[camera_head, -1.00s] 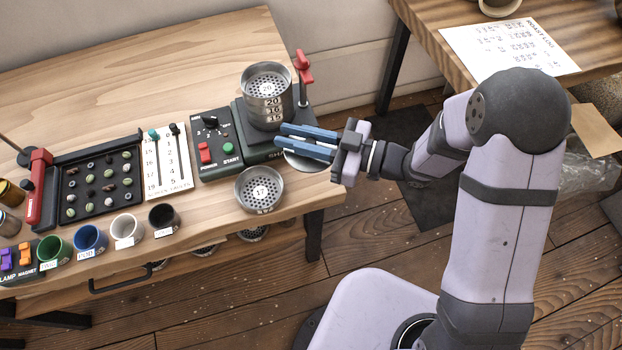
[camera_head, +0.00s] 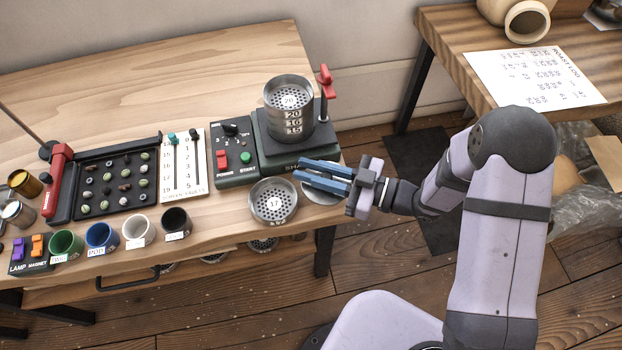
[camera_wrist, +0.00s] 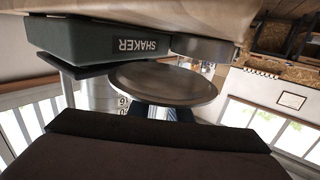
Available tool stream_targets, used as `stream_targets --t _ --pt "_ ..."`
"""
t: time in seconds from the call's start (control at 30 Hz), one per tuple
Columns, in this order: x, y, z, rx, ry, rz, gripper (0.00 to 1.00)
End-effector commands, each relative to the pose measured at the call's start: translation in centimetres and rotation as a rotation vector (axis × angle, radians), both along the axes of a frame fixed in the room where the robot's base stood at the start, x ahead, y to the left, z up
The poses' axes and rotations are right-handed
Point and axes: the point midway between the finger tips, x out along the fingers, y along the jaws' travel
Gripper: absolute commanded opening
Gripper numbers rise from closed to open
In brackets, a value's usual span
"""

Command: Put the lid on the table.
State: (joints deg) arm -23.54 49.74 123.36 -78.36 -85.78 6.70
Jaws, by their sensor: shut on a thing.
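The lid, a round silver metal disc (camera_head: 322,192), is at the front right corner of the wooden table (camera_head: 215,60), partly under my fingers. My gripper (camera_head: 298,169) is shut on the lid. In the wrist view the lid (camera_wrist: 165,84) is seen close up with its broad face showing, and my blue fingers (camera_wrist: 160,112) meet its edge. The fingers hide part of the lid in the head view. I cannot tell whether the lid touches the tabletop.
The shaker base (camera_head: 268,145) with a stack of sieves (camera_head: 290,110) stands just behind my gripper. A loose sieve pan (camera_head: 273,200) is left of the lid. Coloured cups, a bean tray (camera_head: 115,180) and a red-switch box (camera_head: 232,175) fill the left. The back of the table is clear.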

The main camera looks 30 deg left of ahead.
Motion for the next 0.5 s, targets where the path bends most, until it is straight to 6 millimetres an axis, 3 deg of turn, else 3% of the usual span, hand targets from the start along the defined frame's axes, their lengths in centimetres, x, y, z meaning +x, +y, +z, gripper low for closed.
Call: stream_targets --t 0.3,0.5 --pt "0.0 0.0 -3.3 0.0 0.004 0.0 0.0" --pt "0.0 0.0 -4.1 0.0 0.001 0.0 0.0"
